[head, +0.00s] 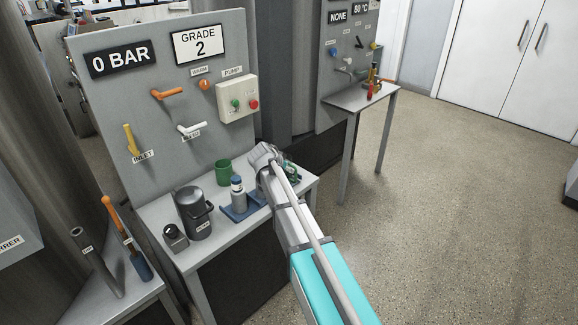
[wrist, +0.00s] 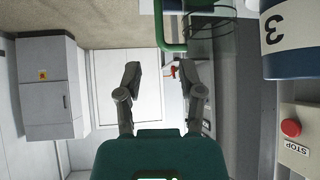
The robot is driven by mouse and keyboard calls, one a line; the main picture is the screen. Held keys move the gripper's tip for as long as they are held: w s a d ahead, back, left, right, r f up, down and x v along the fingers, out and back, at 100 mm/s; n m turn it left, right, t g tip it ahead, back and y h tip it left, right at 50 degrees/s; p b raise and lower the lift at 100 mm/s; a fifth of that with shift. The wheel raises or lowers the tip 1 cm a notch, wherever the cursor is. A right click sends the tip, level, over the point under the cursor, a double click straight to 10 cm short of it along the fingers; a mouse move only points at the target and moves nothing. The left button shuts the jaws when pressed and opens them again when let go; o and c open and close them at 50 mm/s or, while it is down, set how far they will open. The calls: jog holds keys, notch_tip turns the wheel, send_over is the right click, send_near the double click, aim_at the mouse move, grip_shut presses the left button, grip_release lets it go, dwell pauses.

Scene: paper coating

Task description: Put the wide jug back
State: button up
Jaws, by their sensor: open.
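My gripper (head: 265,156) is over the right part of the grey bench in the head view. In the wrist view my gripper (wrist: 160,75) is open, with its two fingers apart and nothing between them. A clear vessel (wrist: 222,22) with a green handle (wrist: 170,44) is at the top of the wrist view, beyond the fingertips and apart from them. In the head view a green-and-clear thing (head: 291,172) is partly hidden beside my gripper; I cannot tell if it is the wide jug. A dark grey jug (head: 193,212) stands upright at the bench's front left.
A green cup (head: 222,172) and a blue-capped bottle on a blue tray (head: 257,200) stand near my arm. A small dark box (head: 175,238) is by the grey jug. The panel (head: 150,100) with levers rises behind the bench (head: 205,255). Floor to the right is clear.

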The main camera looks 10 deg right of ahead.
jog(key=shift+p+v, duration=0.5)
jog(key=shift+v, duration=0.7)
jog(key=s+d+f+n+g+y, duration=0.1)
jog(key=s+f+n+g+y, duration=0.1)
jog(key=s, duration=0.8)
jog(key=s+d+f+n+g+y, duration=0.1)
jog(key=s+n, duration=0.3)
jog(key=s, duration=0.6)
jog(key=s+d+f+n+g+y, duration=0.2)
jog(key=s+g+y, duration=0.1)
jog(key=s, duration=0.7)
jog(key=shift+s+f+n+g, duration=0.3)
jog(key=shift+s+n, duration=0.1)
